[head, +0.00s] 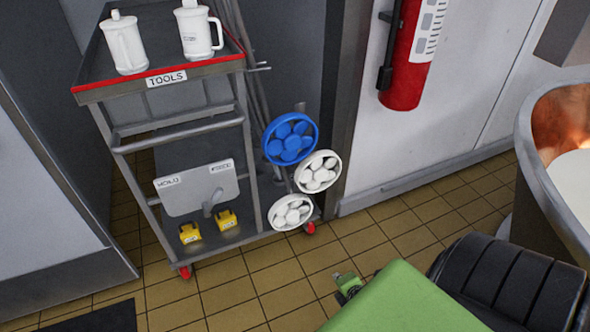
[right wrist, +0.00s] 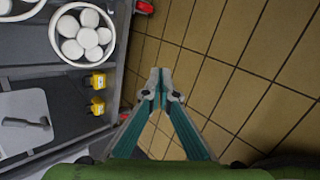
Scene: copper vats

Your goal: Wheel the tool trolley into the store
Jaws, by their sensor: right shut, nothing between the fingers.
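The tool trolley (head: 178,133) stands upright at the left of the head view, in a dark opening. Its red-edged top tray bears a "TOOLS" label (head: 166,78) and two white jugs. Its lower shelf holds a grey board (head: 197,188) and two yellow items. My right gripper (head: 348,286) is low in front of the trolley, to its right, with clear floor between them. In the right wrist view its teal fingers (right wrist: 162,88) are shut and empty, with the trolley's lower shelf (right wrist: 75,130) to the left. My left gripper is not in view.
A dark door post (head: 340,100) stands just right of the trolley, and a grey wall edge (head: 60,200) is at left. A fire extinguisher (head: 408,60) hangs on the wall. A copper-lined vat (head: 560,150) is at right. Tiled floor (head: 240,295) in front is clear.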

